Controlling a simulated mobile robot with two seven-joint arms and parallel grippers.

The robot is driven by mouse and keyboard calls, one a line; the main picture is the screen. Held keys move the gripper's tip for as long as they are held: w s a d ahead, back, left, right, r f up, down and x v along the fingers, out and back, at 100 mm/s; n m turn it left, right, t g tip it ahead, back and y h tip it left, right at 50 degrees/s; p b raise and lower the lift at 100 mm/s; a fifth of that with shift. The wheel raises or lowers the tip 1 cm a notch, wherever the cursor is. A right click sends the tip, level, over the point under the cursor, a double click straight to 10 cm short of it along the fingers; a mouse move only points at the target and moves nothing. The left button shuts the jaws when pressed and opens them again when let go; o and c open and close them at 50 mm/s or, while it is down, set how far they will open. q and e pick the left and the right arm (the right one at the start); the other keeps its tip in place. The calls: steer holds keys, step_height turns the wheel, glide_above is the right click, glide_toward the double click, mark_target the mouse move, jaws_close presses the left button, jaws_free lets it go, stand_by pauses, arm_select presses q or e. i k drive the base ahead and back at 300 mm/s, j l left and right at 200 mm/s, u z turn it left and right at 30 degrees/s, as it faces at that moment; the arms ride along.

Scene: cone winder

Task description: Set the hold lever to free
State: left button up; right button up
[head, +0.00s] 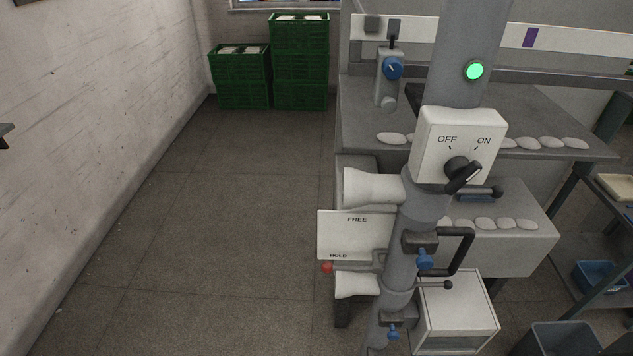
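The hold lever is a short grey rod ending in a red ball knob (327,267). It sticks out to the left from the grey column of the winder, roughly level. A white plate (355,235) behind it carries FREE near its top and HOLD near its bottom. The red knob is at the lower left corner of the plate, beside and just below the word HOLD. Neither of my grippers shows in the head view.
A white switch box (430,125) marked OFF and ON has a black knob, below a lit green lamp (475,71). A white cone (372,188) sits above the plate. Green crates (300,65) stand at the back. The floor (200,220) left of the machine is clear.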

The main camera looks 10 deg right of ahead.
mark_target(377, 268)
steer(key=z, duration=0.55)
steer(key=i+l+z, duration=0.1)
steer(key=i+z, duration=0.15)
steer(key=z, duration=0.65)
steer(key=u, duration=0.95)
steer(key=j+z, duration=0.25)
steer(key=j, duration=0.2)
steer(key=i+j+z, duration=0.2)
steer(key=i+l+z, duration=0.15)
steer(key=z, duration=0.85)
